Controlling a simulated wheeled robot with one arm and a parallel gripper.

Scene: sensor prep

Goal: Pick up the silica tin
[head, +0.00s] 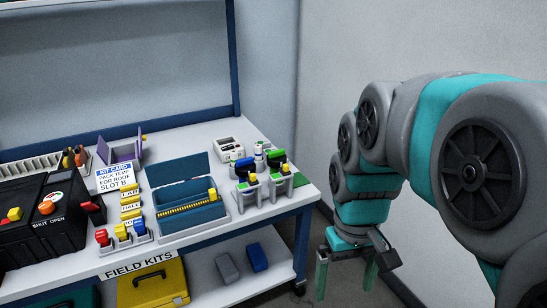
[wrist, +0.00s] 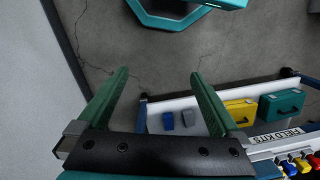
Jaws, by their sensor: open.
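I cannot tell for sure which item is the silica tin. A small white container with a blue band (head: 258,151) stands among small parts at the right end of the bench in the head view. My gripper (head: 345,272) hangs pointing down off the right end of the bench, apart from everything on it. Its two green fingers are wide apart with nothing between them. The wrist view shows the same open gripper (wrist: 160,76) above the floor.
The bench (head: 180,247) holds a blue open case (head: 160,204), a kit card (head: 115,178), a black toolbox (head: 45,228) and grey holders (head: 245,199) with coloured parts. Yellow (head: 152,285) and teal (wrist: 281,105) cases sit on the lower shelf. A wall stands at the right.

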